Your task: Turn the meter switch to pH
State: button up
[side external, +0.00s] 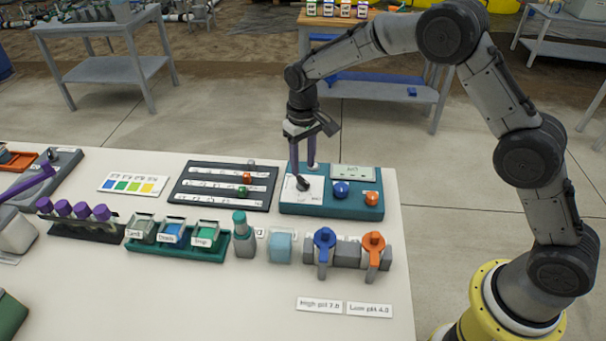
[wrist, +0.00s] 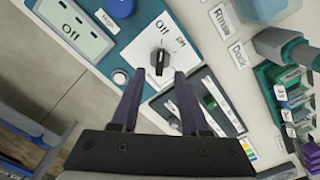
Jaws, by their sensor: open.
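The meter (side external: 331,205) is a teal box at the back right of the table. Its black switch knob (wrist: 160,62) sits on a white plate (side external: 291,197) marked Off and pH in the wrist view. The meter's display (wrist: 72,27) reads Off. I cannot tell for sure which mark the knob points to. My gripper (wrist: 159,76) is open, its two purple fingers pointing down over the switch, one on each side of the knob in the wrist view. In the side view my gripper (side external: 302,170) is just above the knob; I see no clear contact.
A blue knob (side external: 341,189) and an orange knob (side external: 371,198) sit on the meter, right of the switch. A dark slider board (side external: 222,185) lies close on its left. Blue and orange valves (side external: 324,240) stand in front. The table's front right is clear apart from label cards (side external: 345,307).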

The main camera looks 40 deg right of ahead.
aim_at(303, 179)
jog(key=shift+f, duration=2.25)
grip_shut()
